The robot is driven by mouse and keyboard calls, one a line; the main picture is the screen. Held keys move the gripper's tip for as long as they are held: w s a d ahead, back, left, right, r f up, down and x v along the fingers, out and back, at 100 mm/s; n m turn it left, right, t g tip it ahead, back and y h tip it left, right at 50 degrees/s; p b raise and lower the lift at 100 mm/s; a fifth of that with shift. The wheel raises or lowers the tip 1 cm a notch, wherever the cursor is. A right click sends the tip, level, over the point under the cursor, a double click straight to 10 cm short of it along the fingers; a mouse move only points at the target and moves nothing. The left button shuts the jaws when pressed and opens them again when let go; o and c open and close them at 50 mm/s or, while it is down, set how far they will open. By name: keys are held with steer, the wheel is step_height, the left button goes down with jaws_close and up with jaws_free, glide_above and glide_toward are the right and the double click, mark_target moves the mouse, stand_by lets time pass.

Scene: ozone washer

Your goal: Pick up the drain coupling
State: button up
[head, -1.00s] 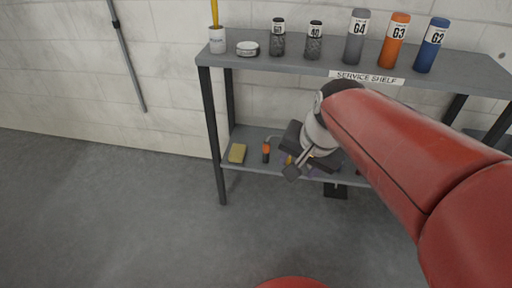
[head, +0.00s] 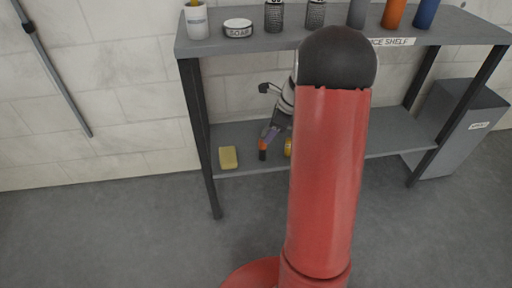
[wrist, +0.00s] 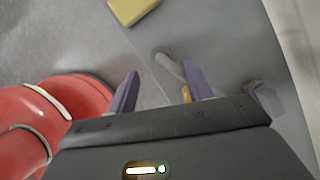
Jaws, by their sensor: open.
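My gripper (head: 270,133) is over the lower shelf in the head view, partly hidden behind my red arm. In the wrist view its two purple fingers (wrist: 160,72) stand apart with nothing held between them. A grey curved pipe piece (wrist: 168,62) shows beyond the fingertips, close to the right finger; it may be the drain coupling, but I cannot tell for sure. A small yellow thing (wrist: 186,93) is partly hidden behind the right finger. In the head view an orange and black item (head: 263,149) and a yellow item (head: 287,146) stand on the lower shelf beside my gripper.
A yellow sponge (head: 228,157) lies at the left end of the lower shelf (head: 385,146). The upper shelf (head: 225,46) holds a soap tin (head: 238,29), a white cup (head: 196,21) and several bottles. A grey bin (head: 464,132) stands at right. The floor in front is clear.

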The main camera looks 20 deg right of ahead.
mark_target(261, 143)
steer(key=b+x, duration=0.1)
steer(key=x, duration=0.6)
steer(key=shift+w+a+f+b, duration=0.15)
steer(key=shift+w+a+b, duration=0.15)
steer(key=shift+b, duration=0.1)
jaws_close()
